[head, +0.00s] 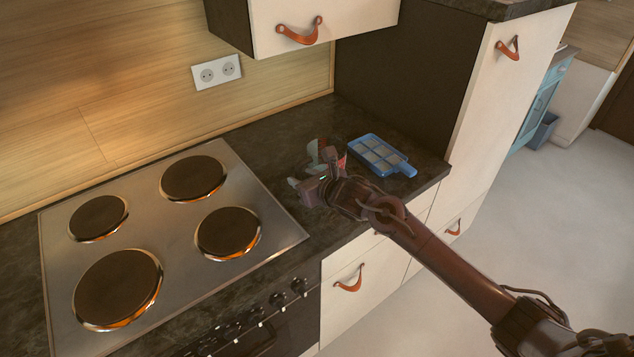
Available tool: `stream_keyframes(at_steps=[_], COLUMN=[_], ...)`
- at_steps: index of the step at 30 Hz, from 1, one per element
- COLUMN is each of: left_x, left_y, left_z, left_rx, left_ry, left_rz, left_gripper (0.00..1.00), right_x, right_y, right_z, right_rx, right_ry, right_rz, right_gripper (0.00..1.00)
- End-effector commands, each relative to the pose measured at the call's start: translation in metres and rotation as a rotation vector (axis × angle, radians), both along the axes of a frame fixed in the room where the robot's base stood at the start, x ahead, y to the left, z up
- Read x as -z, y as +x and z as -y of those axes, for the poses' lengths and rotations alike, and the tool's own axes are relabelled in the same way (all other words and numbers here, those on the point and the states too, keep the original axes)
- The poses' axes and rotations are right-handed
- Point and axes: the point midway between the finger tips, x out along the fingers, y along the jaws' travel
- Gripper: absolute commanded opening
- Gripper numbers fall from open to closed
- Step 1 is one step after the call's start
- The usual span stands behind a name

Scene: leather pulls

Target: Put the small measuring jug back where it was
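The small measuring jug (316,151) appears as a clear, glassy shape with some red on it. It is on or just above the dark worktop, between the hob and the blue tray. My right gripper (312,172) is right in front of it and hides its lower part. One finger points left and the other points up toward the jug. I cannot tell whether the fingers touch or hold it, or whether the jug rests on the worktop. My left gripper is not in view.
A blue ice-cube tray (378,155) lies just right of the jug. The hob (155,190) with dark plates is to the left. A tall cabinet (400,90) bounds the worktop at the right, and a wall cupboard (350,18) hangs above. Some worktop behind is bare.

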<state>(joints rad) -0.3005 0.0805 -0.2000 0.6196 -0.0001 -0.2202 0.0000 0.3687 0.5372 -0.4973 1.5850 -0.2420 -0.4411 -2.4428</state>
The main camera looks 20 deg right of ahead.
Motion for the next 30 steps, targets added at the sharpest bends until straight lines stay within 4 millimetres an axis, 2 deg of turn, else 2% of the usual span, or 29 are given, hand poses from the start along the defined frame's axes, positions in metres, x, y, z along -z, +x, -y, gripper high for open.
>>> stream_keyframes(at_steps=[16, 22, 30], left_x=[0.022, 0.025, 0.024], left_y=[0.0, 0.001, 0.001], left_z=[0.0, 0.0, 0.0], left_rx=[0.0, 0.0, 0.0], left_ry=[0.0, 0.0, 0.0], left_rz=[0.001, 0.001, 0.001], left_gripper=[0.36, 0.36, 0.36], right_x=[-0.034, -0.042, -0.044], right_y=[-0.086, -0.1, -0.102], right_z=[0.032, 0.036, 0.037], right_rx=[-0.001, 0.0, 0.0], right_ry=[-0.005, -0.001, 0.0], right_rz=[0.0, -0.001, -0.001], right_gripper=[0.38, 0.38, 0.38])
